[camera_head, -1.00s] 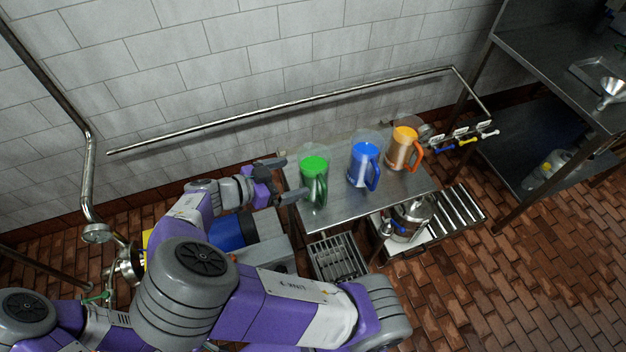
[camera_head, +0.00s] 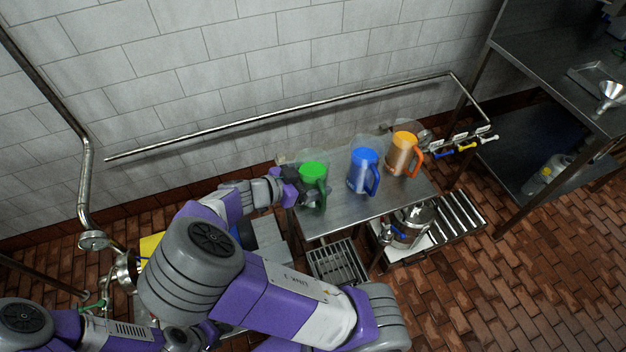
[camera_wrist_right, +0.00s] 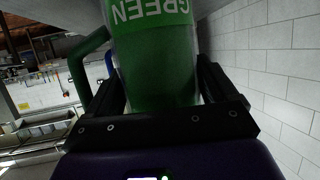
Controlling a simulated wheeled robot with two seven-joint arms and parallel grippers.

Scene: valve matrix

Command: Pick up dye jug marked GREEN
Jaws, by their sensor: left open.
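The dye jug with the green lid and handle (camera_head: 313,172) stands upright at the left end of the metal table (camera_head: 350,212). In the right wrist view, the jug (camera_wrist_right: 155,60) shows the word GREEN upside down and its handle to the left. In the right wrist view, my right gripper's spread fingers (camera_wrist_right: 162,98) flank the green jug, with a narrow gap at the right finger.
A blue jug (camera_head: 363,172) and an orange jug (camera_head: 401,156) stand to the right on the same table. A metal rail (camera_head: 290,113) runs along the tiled wall behind. A metal pot (camera_head: 411,225) sits on the lower rack. A steel shelf unit (camera_head: 530,165) stands at the right.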

